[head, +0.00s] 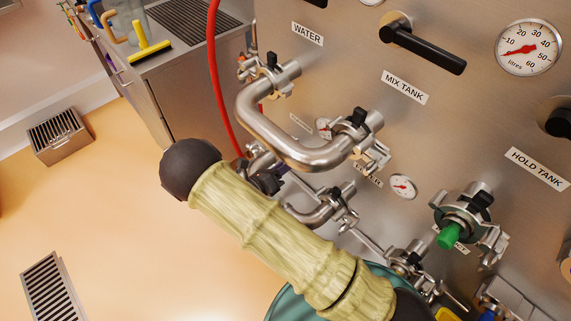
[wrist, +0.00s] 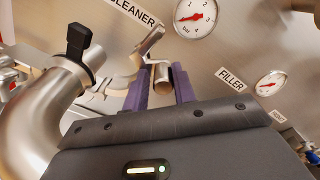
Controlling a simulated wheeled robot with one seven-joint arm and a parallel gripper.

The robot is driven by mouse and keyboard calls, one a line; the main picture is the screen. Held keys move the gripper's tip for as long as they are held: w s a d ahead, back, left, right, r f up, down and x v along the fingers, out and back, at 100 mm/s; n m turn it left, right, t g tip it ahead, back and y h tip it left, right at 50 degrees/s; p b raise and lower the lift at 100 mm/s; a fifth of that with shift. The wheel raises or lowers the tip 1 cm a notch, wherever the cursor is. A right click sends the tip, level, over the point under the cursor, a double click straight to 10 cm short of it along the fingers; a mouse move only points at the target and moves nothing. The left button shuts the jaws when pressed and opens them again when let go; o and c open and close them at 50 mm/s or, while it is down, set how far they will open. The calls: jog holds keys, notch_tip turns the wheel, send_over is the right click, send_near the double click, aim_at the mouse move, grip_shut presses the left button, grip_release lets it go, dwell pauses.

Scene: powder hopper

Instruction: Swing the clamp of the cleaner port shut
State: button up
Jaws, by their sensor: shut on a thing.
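In the wrist view the CLEANER label (wrist: 130,14) is on the steel panel, with the cleaner port's metal fittings below it. My gripper (wrist: 161,66) has its two purple fingers either side of a short shiny metal piece of the clamp (wrist: 161,76), and is shut on it. Another bright metal part (wrist: 149,44) rises at a slant just above the fingers. A curved clamp piece shows to the left of the fingers. I cannot tell how far the clamp stands from closed. In the head view my arm hides most of the gripper and of this port.
A thick bent steel pipe (head: 305,152) with black wing nuts joins ports on the panel. It also stands close on the left in the wrist view (wrist: 28,125). A green-capped port (head: 449,236) is at right. A red hose (head: 213,80) hangs left.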

jog(key=shift+w+a+r+p, duration=0.15)
jog(key=shift+w+a+r, duration=0.4)
jog(key=shift+w, duration=0.15)
jog(key=shift+w+a+r+p, duration=0.15)
jog(key=shift+w+a+r, duration=0.3)
jog(key=shift+w, duration=0.25)
jog(key=shift+c, duration=0.7)
jog(key=shift+w+a+r+b, duration=0.15)
jog(key=shift+w+a+b, duration=0.3)
jog(key=shift+w+a, duration=1)
jog(key=shift+s, duration=0.1)
jog(key=shift+w+a+f+b, duration=0.45)
jog(key=shift+w+a+b, duration=0.15)
jog(key=shift+a, duration=0.1)
jog(key=shift+w+a+f+b, duration=0.45)
jog(key=shift+a+b, duration=0.1)
jog(key=shift+a, duration=0.15)
jog(key=shift+f, duration=0.1)
